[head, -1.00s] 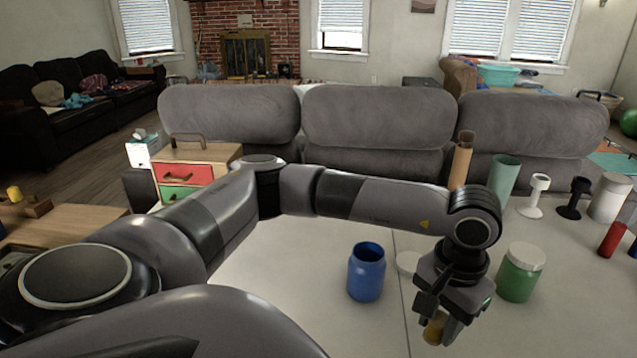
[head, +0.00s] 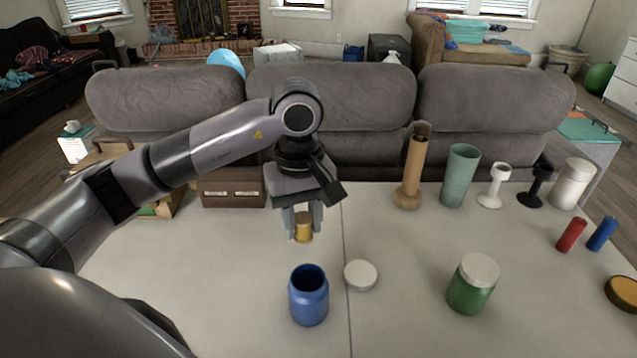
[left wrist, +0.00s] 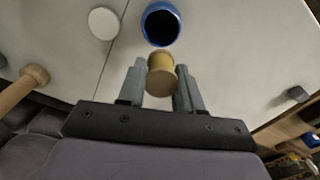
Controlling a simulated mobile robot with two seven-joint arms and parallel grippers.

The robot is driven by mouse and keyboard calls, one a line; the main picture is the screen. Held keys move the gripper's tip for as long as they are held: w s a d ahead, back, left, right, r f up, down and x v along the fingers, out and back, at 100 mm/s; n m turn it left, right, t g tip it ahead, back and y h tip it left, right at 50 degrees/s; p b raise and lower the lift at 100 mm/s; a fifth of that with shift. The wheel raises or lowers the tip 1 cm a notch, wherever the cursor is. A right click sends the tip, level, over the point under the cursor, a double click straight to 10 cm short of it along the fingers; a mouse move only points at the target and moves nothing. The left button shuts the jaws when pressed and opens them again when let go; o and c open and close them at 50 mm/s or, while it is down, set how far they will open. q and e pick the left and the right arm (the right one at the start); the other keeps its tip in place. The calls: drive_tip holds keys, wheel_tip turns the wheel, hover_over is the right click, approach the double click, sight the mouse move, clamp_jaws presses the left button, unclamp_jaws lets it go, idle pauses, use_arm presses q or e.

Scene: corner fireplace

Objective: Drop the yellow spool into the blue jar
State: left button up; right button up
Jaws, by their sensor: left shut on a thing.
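My left gripper (head: 303,217) is shut on the yellow spool (head: 304,228) and holds it above the white table, behind the blue jar in the head view. The blue jar (head: 309,295) stands upright and open, with a dark inside. In the left wrist view the spool (left wrist: 161,73) sits between the two fingers (left wrist: 160,80), and the open mouth of the blue jar (left wrist: 160,25) is just beyond it, apart from the spool. My right gripper is not in view.
A white lid (head: 361,275) lies right of the blue jar. A green jar (head: 472,284) with a white lid stands further right. A wooden pepper-mill-like post (head: 411,170) and a teal cup (head: 460,176) stand at the back. The table left of the jar is clear.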

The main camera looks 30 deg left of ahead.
sight(302, 241)
use_arm(q)
drive_tip(key=shift+w+a+r+n, duration=0.15)
drive_tip(key=shift+w+r+n, duration=0.05)
drive_tip(key=shift+w+n, duration=0.1)
drive_tip(key=shift+f, duration=0.1)
drive_tip(key=shift+s+f+b, duration=0.2)
drive_tip(key=shift+f+b, duration=0.3)
drive_tip(key=shift+f, duration=0.15)
drive_tip(key=shift+f+b, duration=1.2)
drive_tip(key=shift+f, duration=1)
drive_tip(key=o, duration=1.1)
